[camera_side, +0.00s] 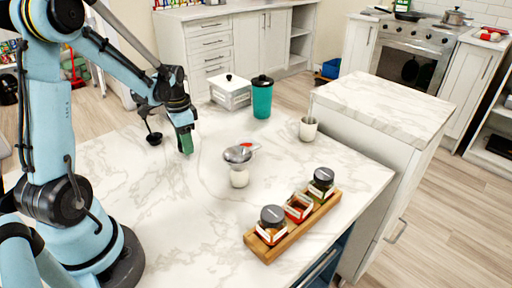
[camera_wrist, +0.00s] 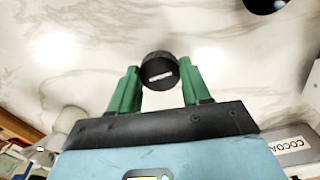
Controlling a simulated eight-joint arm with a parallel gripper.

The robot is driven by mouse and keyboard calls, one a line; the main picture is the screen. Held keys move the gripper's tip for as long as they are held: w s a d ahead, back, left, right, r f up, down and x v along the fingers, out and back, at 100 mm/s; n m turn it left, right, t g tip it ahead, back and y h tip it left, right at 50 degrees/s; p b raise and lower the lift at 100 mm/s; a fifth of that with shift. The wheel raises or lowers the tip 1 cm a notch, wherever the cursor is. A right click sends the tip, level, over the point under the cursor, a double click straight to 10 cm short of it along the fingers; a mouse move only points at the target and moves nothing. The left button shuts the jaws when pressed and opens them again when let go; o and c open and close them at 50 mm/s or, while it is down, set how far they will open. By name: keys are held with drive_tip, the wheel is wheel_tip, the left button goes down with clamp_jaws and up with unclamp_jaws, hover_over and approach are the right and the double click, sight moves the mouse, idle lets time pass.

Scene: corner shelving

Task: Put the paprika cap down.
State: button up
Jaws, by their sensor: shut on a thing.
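My gripper (camera_side: 186,143) is over the left part of the marble counter (camera_side: 190,220), with its green fingertips pointing down and low. In the wrist view the gripper (camera_wrist: 158,84) is shut on the paprika cap (camera_wrist: 158,71), a round dark cap with a small white label, held between the two fingertips. In the side view I cannot make the cap out behind the fingers. I cannot tell whether it touches the counter. The wooden rack (camera_side: 253,238) stands at the front right with jars in it. Its middle jar (camera_side: 298,208) shows no dark cap, while the jars on either side are capped.
A small black item (camera_side: 154,138) is left of my gripper. A white box (camera_side: 231,94), a teal tumbler (camera_side: 262,100) and a white mug (camera_side: 308,129) stand at the back. A metal strainer (camera_side: 238,154) sits on a white cup (camera_side: 240,177) mid-counter. The front left counter is clear.

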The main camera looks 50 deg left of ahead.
drive_tip(key=shift+f, duration=1)
drive_tip(key=shift+f, duration=0.15)
drive_tip(key=o, duration=1.2)
drive_tip(key=shift+c, duration=0.2)
wheel_tip(320, 180, up, 12)
drive_tip(key=s+d+r+n+t, duration=0.2)
drive_tip(key=d+t, duration=0.5)
drive_tip(key=d, duration=1.3)
drive_tip(key=shift+d, duration=0.3)
